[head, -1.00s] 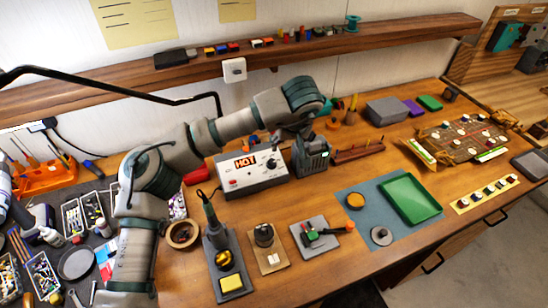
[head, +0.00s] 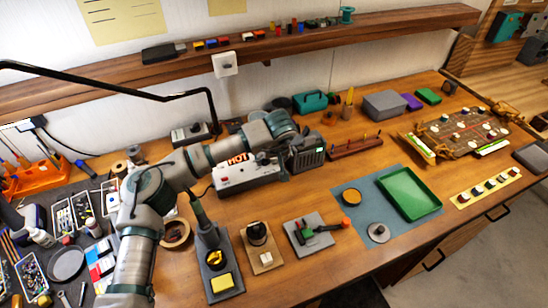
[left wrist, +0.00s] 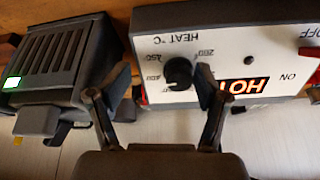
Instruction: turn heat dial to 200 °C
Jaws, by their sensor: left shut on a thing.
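The white soldering station (head: 232,182) stands on the bench with a lit HOT display. It shows upside down in the left wrist view (left wrist: 290,25). Its black heat dial (left wrist: 180,72) has temperature numbers around it, 200 among them; I cannot read the pointer clearly. My left gripper (left wrist: 170,82) is at the front of the station, one finger on either side of the dial, and is shut on it. In the head view my arm hides much of the dial and the fingers. My right gripper is out of view.
A dark vented box (head: 305,156) with a green light stands right beside the station. A soldering iron stand (head: 213,258) and small pads are in front. A green tray (head: 408,193) lies on a blue mat at right. A black lamp arm crosses at left.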

